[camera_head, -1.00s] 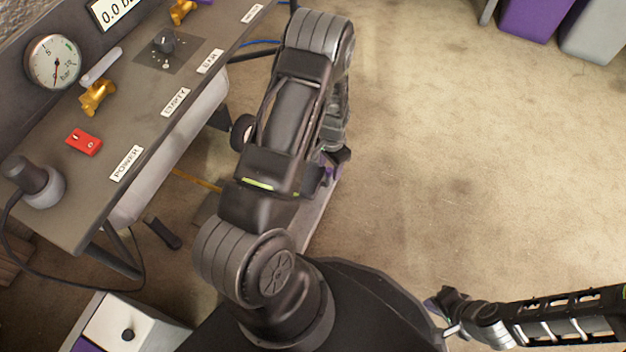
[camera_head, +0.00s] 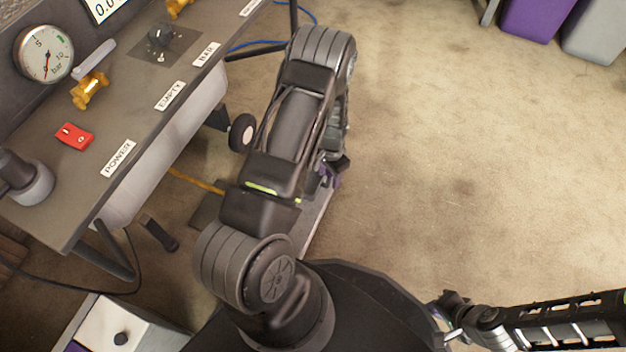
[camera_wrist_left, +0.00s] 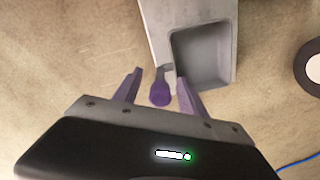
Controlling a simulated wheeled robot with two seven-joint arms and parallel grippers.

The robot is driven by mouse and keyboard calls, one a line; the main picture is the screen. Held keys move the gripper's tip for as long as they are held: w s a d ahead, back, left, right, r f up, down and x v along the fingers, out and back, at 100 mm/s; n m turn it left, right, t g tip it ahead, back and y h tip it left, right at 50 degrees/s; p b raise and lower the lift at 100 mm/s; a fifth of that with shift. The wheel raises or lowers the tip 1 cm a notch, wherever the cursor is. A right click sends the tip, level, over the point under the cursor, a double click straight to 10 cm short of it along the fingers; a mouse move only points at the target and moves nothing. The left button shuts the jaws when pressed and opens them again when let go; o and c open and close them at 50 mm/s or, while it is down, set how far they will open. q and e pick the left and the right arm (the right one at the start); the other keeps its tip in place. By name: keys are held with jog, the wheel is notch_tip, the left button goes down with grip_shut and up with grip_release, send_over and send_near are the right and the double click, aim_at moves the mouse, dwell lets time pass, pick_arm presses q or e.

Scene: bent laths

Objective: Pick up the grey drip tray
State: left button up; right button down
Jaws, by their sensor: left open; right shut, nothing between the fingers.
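The grey drip tray (camera_wrist_left: 235,45), with a square recess, lies below my left gripper in the left wrist view. A purple knob-ended grip (camera_wrist_left: 160,95) sticks out from its near side and appears between the two fingers. My left gripper (camera_wrist_left: 159,76) is open with purple fingers; whether they are level with the grip, I cannot tell. In the head view my left gripper (camera_head: 330,176) is mostly hidden by its arm, above a grey strip (camera_head: 317,222) that seems to be the tray. My right gripper (camera_head: 446,308) is shut and empty at lower right, away from the tray.
A grey bench (camera_head: 125,85) with a gauge (camera_head: 44,53), valves and labels stands at left. A black-rimmed wheel (camera_head: 242,132) is beside my left arm. Purple (camera_head: 535,15) and grey (camera_head: 595,35) bins stand far right. The floor at right is clear.

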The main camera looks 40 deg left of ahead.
pick_arm(q)
jog(key=shift+c, duration=0.3)
grip_shut()
dwell(0.3)
dwell(0.8)
